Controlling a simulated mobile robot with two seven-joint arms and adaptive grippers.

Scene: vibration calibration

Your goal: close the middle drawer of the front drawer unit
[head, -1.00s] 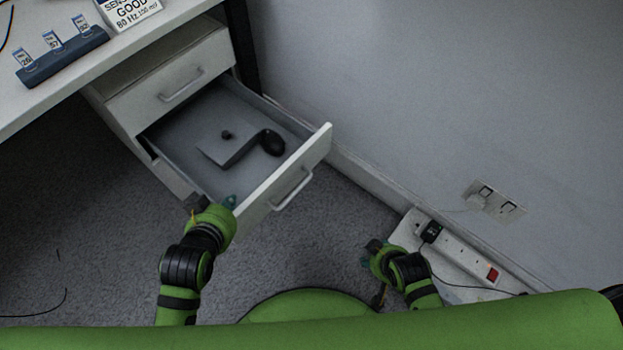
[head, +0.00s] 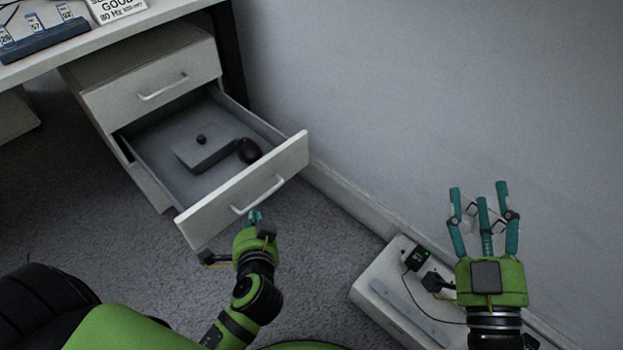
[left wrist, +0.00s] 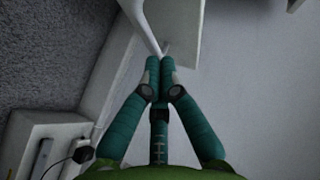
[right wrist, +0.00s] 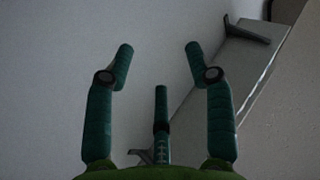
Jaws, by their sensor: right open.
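The middle drawer (head: 245,195) of the drawer unit (head: 110,65) is pulled well out, its front panel facing me. Its handle (head: 258,196) is a pale bar on that panel. My left gripper (head: 254,217) is just in front of the panel, near the handle's lower left end. In the left wrist view its fingertips (left wrist: 160,66) are together beside a pale bar and panel; I cannot tell whether they touch. My right gripper (head: 484,192) is raised at the right, away from the drawer, fingers spread and empty; they also show open in the right wrist view (right wrist: 160,52).
The drawer holds a grey block (head: 205,150) and a dark rounded object (head: 249,151). The top drawer (head: 150,85) appears shut.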

